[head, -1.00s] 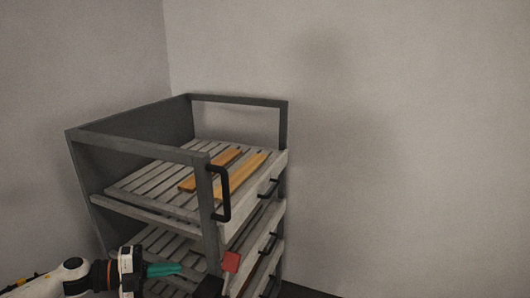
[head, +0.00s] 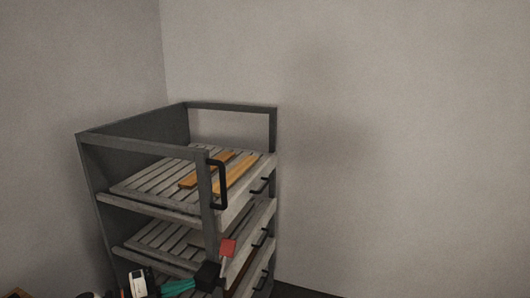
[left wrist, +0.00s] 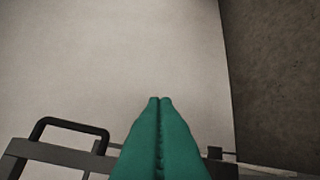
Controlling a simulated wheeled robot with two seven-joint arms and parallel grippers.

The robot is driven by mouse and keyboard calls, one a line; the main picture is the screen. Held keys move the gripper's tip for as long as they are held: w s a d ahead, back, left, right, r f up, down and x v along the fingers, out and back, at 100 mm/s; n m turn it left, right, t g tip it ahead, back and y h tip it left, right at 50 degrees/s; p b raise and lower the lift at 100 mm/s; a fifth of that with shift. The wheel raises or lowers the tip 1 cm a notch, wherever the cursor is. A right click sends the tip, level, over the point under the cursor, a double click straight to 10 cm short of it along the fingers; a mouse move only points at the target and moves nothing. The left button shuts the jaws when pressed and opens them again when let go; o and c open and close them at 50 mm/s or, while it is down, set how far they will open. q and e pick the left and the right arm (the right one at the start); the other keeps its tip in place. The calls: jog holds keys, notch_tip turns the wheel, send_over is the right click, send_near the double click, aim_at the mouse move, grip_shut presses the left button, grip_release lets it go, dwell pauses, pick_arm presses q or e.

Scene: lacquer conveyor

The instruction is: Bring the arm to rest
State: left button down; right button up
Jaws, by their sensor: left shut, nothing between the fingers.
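My left gripper (head: 192,287) is low in the head view, in front of the rack's lower part. Its green fingers also show in the left wrist view (left wrist: 160,100), pressed together with nothing between them. They point toward a pale wall in that view. Only a small part of my left arm shows at the bottom edge of the head view. My right gripper is not in view.
A dark grey rack (head: 142,141) with slatted shelves stands in the corner, with a black handle (head: 223,184) on its frame. Two orange-brown boards (head: 236,175) lie on its top shelf. A red piece (head: 228,247) is near the gripper. The right side is bare wall.

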pick_arm(q)
jog(key=s+d+f+n+t+y, duration=0.45)
jog(key=d+n+t+y, duration=0.2)
jog(key=n, duration=0.65)
jog(key=s+a+f+n+g+y, duration=0.3)
jog(key=s+f+n+g, duration=0.1)
jog(key=s, duration=0.5)
jog(key=s+a+f+n+g+y, duration=0.2)
jog(key=s+a+f+n+g, duration=0.15)
jog(key=s, duration=0.55)
jog(key=s+a+f+n+g+y, duration=0.2)
jog(key=s+f+n+g+y, duration=0.15)
jog(key=s, duration=0.55)
notch_tip(320, 180, down, 26)
jog(key=g, duration=0.2)
jog(key=s+a+f+g, duration=0.1)
jog(key=s+a+f, duration=0.1)
jog(key=s+f, duration=1.4)
jog(key=shift+s+a+f, duration=0.15)
jog(key=shift+s+a, duration=0.2)
jog(key=shift+s, duration=0.25)
